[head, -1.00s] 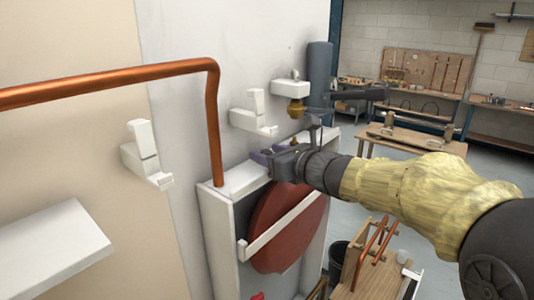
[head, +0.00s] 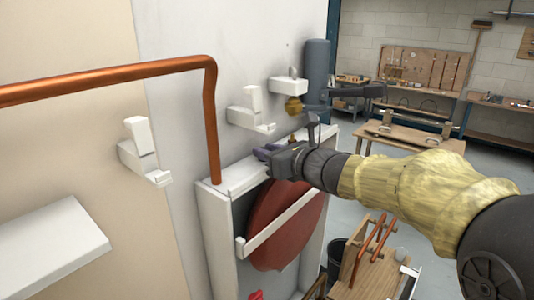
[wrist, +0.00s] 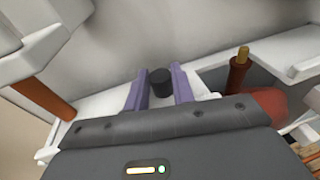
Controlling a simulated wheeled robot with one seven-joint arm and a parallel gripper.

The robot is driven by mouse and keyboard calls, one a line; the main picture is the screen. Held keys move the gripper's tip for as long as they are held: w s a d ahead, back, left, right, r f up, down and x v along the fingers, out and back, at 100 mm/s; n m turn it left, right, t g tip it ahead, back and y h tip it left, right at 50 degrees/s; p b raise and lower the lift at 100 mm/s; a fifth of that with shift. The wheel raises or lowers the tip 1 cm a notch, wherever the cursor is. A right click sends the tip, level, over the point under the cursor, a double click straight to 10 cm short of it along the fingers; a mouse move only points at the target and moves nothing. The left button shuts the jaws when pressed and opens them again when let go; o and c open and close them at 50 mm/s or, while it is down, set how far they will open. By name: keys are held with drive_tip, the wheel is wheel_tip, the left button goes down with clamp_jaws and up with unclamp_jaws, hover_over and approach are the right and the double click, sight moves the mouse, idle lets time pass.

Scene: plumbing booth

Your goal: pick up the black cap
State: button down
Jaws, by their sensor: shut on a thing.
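The black cap (wrist: 161,82) is a short dark cylinder between the two purple fingers of my gripper (wrist: 160,88) in the wrist view. My gripper is shut on it, just over the white top ledge (wrist: 100,104) of the wall box. I cannot tell whether the cap touches the ledge. In the head view my gripper (head: 264,151) is at the same ledge (head: 232,183), right of the copper pipe; the cap itself is hidden there.
The copper pipe (head: 212,120) rises from the ledge and bends left. A white wall bracket (head: 250,110) is above my gripper. A red round tank (head: 285,225) sits inside the box. A reddish-brown stem with a brass tip (wrist: 239,68) stands to the right in the wrist view.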

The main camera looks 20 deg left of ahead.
drive_tip(key=shift+r, duration=0.1)
drive_tip(key=shift+r, duration=0.6)
drive_tip(key=shift+s+d+r+b, duration=0.15)
drive_tip(key=shift+d+r+b, duration=0.1)
drive_tip(key=shift+r, duration=0.25)
drive_tip(key=shift+s+d+r+b, duration=0.1)
drive_tip(key=shift+d+r+b, duration=0.1)
drive_tip(key=shift+r, duration=0.3)
drive_tip(key=f+b+v, duration=0.2)
drive_tip(key=b+v, duration=0.2)
drive_tip(key=v, duration=1.3)
drive_tip(key=shift+f+b, duration=0.3)
drive_tip(key=shift+b, duration=0.05)
drive_tip(key=shift+d, duration=0.1)
